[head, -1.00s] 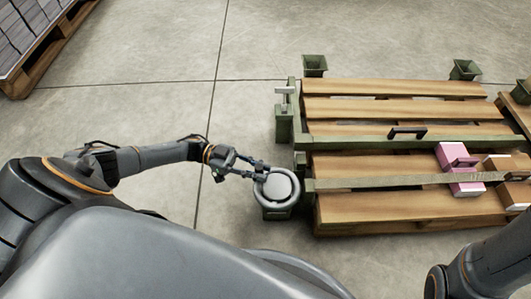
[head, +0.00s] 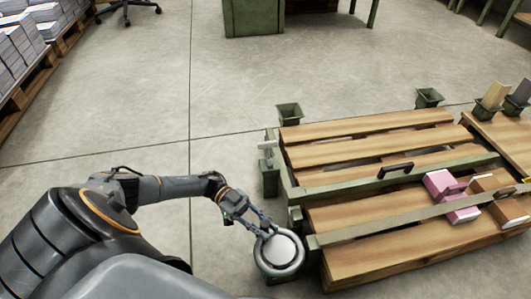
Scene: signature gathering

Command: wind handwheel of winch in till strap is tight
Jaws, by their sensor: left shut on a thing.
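The winch's handwheel (head: 281,254) is a round grey ring with a pale centre, at the near left corner of the wooden pallet bed (head: 365,139). My left gripper (head: 263,232) is shut on the far left part of the wheel's rim. The strap (head: 385,219) runs from the winch rightward across the slats and over a pink block (head: 446,192) and a brown block (head: 495,184). I cannot tell from here how tight the strap is. My right gripper is not in view.
A green bar with a black handle (head: 395,170) crosses the bed. Green sockets (head: 289,114) stand along its far side. Paper stacks (head: 22,45) sit on a pallet at far left. The floor between is clear.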

